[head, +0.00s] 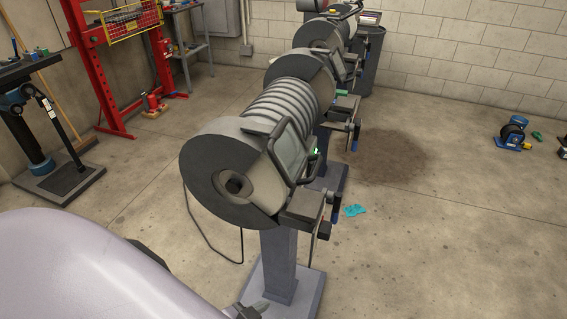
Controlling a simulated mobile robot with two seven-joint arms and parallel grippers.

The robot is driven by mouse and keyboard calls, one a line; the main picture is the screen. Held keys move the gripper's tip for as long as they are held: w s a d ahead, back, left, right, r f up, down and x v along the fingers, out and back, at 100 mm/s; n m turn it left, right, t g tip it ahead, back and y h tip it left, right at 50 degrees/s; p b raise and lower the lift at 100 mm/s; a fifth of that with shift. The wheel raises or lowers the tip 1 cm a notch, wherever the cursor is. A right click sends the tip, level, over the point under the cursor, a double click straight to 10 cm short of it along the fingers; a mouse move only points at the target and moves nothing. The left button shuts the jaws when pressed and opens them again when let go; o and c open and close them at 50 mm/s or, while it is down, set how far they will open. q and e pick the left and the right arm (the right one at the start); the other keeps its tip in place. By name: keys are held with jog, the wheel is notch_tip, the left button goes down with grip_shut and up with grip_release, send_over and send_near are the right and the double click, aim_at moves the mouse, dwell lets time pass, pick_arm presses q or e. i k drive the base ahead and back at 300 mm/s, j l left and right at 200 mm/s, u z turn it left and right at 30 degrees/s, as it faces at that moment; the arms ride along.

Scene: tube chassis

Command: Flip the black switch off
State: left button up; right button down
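A grey machine (225,170) with a thick ring-shaped end stands on a grey pedestal (279,265). A tilted panel with a black frame (292,150) is on its right side, with a small green light (316,151) at the edge. Dark blocks and levers (318,210) stick out below the panel. I cannot pick out with certainty which dark part is the black switch, or its position. A dark pointed part at the bottom edge looks like the tip of my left gripper (250,309), mostly cut off and below the machine. My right gripper is not in view.
More machines of the same kind (318,35) stand in a row behind. A red frame (98,70) and a black stand (30,115) are at the left. A teal item (354,210) lies on the floor. The concrete floor at right is largely clear.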

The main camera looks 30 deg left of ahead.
aim_at(310, 168)
jog(key=i+l+u, duration=0.15)
jog(key=u, duration=0.35)
jog(key=i+l+u, duration=0.1)
jog(key=l+u, duration=0.2)
jog(key=u, duration=0.15)
jog(key=i+l+u, duration=0.1)
jog(key=l+u, duration=0.4)
jog(key=i+l, duration=0.05)
